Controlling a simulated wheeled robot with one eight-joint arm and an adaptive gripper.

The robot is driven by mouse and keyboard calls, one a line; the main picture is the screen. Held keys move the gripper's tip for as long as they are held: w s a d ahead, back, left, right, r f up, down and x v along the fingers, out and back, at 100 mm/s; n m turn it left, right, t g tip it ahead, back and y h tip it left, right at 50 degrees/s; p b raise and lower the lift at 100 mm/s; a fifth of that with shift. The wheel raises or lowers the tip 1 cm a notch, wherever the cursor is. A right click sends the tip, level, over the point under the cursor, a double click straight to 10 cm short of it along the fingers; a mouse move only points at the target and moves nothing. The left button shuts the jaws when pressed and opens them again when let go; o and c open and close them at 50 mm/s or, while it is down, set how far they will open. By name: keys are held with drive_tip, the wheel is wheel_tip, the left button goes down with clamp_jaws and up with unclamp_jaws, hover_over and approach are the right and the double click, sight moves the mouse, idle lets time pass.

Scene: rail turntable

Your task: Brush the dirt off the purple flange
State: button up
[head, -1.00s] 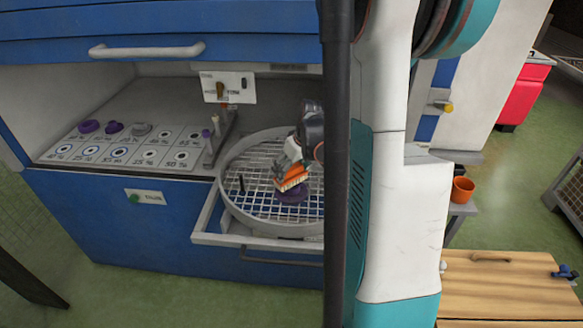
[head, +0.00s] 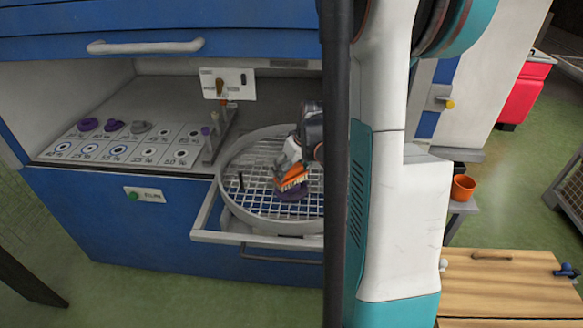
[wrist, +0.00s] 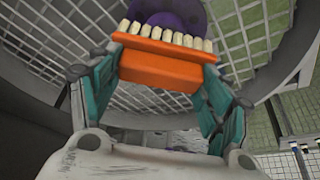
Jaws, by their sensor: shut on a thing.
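The purple flange (head: 292,194) lies on the wire mesh of the round turntable (head: 232,208). In the wrist view the flange (wrist: 172,14) shows at the top, partly hidden by the brush. My gripper (head: 283,166) is shut on an orange brush (head: 292,177) with pale bristle tufts. In the wrist view the teal fingers grip the two ends of the brush (wrist: 160,62), and its bristles point toward the flange. The bristles are at the flange's near edge; I cannot tell whether they touch. Dirt on the flange is too small to make out.
A panel with several labelled spots (head: 120,148) stands left of the turntable, with purple and grey parts on its back row. A dark peg (head: 241,181) stands on the mesh. An orange cup (head: 463,187) sits on a ledge at right, above a wooden board (head: 510,290).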

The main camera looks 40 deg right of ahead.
drive_tip(key=shift+w, duration=0.1)
drive_tip(key=shift+w+a, duration=0.7)
drive_tip(key=shift+w, duration=0.25)
drive_tip(key=shift+s+d, duration=0.7)
drive_tip(key=shift+s, duration=0.35)
drive_tip(key=shift+s+d, duration=0.7)
drive_tip(key=shift+s, duration=0.35)
drive_tip(key=shift+w+a+b, duration=0.3)
drive_tip(key=shift+w+a, duration=0.4)
drive_tip(key=shift+w, duration=0.35)
drive_tip(key=shift+w+a+b, duration=0.25)
drive_tip(key=shift+w+a, duration=0.45)
drive_tip(key=shift+w, duration=0.35)
drive_tip(key=shift+s+d+b, duration=0.2)
drive_tip(key=shift+s+d, duration=0.5)
drive_tip(key=shift+s, duration=0.35)
drive_tip(key=shift+s+d+b, duration=0.15)
drive_tip(key=shift+s+d, duration=0.55)
drive_tip(key=shift+s, duration=0.35)
drive_tip(key=shift+w+a, duration=0.7)
drive_tip(key=shift+w, duration=0.35)
drive_tip(key=shift+w+a, duration=0.7)
drive_tip(key=shift+w, duration=0.35)
drive_tip(key=shift+r, duration=0.1)
wheel_tip(320, 180, up, 8)
drive_tip(key=p, duration=0.5)
drive_tip(key=shift+p, duration=0.3)
